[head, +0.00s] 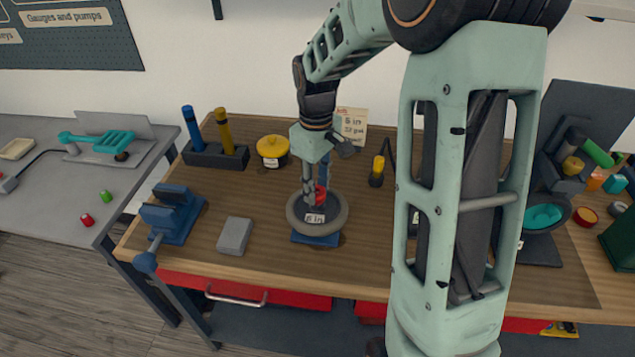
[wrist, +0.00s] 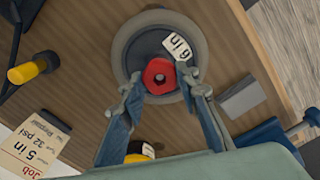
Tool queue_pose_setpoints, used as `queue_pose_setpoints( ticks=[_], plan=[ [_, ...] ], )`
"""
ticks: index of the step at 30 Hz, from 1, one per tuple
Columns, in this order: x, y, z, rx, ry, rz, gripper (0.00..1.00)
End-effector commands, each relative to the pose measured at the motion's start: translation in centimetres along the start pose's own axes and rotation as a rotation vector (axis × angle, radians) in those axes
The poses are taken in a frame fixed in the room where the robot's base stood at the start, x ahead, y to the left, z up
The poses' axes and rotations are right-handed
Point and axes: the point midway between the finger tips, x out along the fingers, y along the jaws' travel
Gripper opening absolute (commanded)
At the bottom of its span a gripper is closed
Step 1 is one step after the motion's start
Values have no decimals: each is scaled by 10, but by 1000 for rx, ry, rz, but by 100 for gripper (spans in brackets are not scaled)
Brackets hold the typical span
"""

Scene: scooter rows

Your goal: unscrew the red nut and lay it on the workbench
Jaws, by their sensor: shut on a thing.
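The red nut (head: 321,195) sits at the centre of a dark round wheel (head: 338,222) with a grey rim, on a blue stand (head: 316,239) on the wooden workbench (head: 270,205). In the wrist view the nut (wrist: 159,76) shows as a red ring with a dark hole, over the wheel's hub. My gripper (head: 314,190) points down over the wheel. Its two fingers are on either side of the nut, shut on it; the wrist view shows them too (wrist: 162,84). The fingers partly hide the nut in the head view. Its thread is not visible.
A grey block (head: 235,236) and a blue vise (head: 172,214) stand left of the wheel. A yellow pot (head: 273,150), a tool rack (head: 215,155) and a job card (head: 352,124) are behind. A yellow-topped tool (head: 377,170) is to the right. Bare bench lies between the block and the pot.

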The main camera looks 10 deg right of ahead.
Motion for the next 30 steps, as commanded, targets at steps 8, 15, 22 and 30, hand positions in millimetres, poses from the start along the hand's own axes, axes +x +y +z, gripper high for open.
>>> queue_pose_setpoints(
  ticks=[8,15,22,30],
  plan=[
    [-2,1,-8,-14,20,9,31],
    [-1,1,-5,-11,12,7,50],
    [-2,1,-3,-9,9,6,50],
    [-41,2,-3,-8,12,10,50]
  ],
)
